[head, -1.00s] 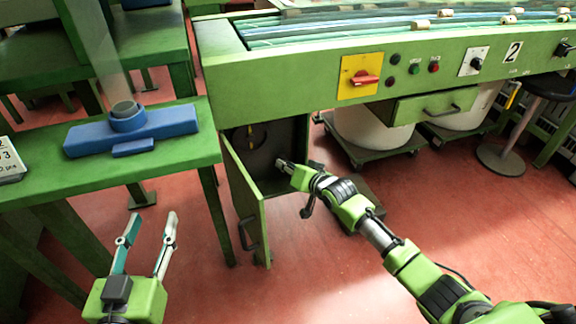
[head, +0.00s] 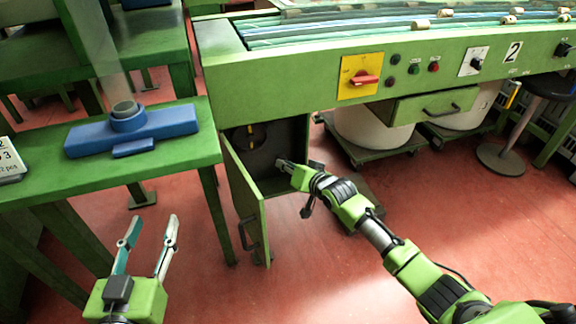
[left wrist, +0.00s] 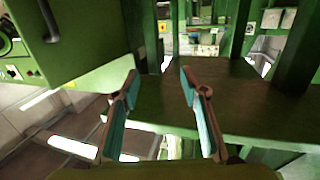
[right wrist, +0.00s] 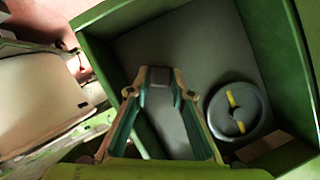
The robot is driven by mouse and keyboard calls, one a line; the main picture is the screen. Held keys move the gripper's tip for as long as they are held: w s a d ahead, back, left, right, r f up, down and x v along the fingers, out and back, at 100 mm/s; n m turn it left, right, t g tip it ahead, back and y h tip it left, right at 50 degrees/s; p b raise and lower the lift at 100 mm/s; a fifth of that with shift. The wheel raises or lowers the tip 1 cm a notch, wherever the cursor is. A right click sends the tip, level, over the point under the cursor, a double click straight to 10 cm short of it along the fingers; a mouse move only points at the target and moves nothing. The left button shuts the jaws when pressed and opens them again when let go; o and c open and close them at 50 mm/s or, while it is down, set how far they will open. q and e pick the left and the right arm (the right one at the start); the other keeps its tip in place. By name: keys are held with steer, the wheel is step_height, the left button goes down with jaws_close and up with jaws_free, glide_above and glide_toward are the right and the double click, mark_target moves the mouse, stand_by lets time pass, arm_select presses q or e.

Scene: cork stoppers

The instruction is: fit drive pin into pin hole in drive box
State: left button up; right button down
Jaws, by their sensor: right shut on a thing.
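The drive box (head: 294,140) is the green cabinet under the machine, with its door open. My right gripper (head: 282,165) reaches into its opening. In the right wrist view my right gripper (right wrist: 160,88) is shut on a grey piece, the drive pin (right wrist: 160,77), held between the fingertips. A round grey wheel (right wrist: 238,112) with yellow marks sits inside the box, to the right of the fingers and apart from the pin. I cannot make out the pin hole for certain. My left gripper (head: 150,232) is open and empty, low at the left; it also shows in the left wrist view (left wrist: 160,75).
The open door (head: 247,200) with its handle stands left of my right gripper. A green table (head: 190,150) with a blue fixture (head: 165,133) is at the left. White drums (head: 370,130) on dollies stand right of the box. Red floor in front is clear.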

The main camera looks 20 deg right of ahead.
arm_select(q)
steer(key=shift+a+f+g, duration=0.15)
steer(key=shift+f+g, duration=0.15)
steer(key=shift+f, duration=0.2)
arm_select(e)
steer(key=shift+w+d+r, duration=0.1)
steer(key=shift+w+r, duration=0.2)
steer(key=shift+r, duration=0.15)
arm_select(q)
steer(key=shift+s+f, duration=0.15)
steer(key=shift+f, duration=0.3)
steer(key=shift+a+f+g, duration=0.1)
steer(key=shift+f+g, duration=0.15)
steer(key=shift+g, duration=0.05)
arm_select(e)
steer(key=c, duration=1.7)
jaws_free()
steer(key=shift+w+f, duration=0.1)
steer(key=shift+w+a+f, duration=0.25)
steer(key=shift+f, duration=0.2)
arm_select(q)
steer(key=shift+w+a+f, duration=0.1)
steer(key=shift+w+f, duration=0.05)
steer(key=shift+w, duration=0.1)
arm_select(e)
steer(key=shift+s, duration=0.15)
steer(key=shift+s+d, duration=0.1)
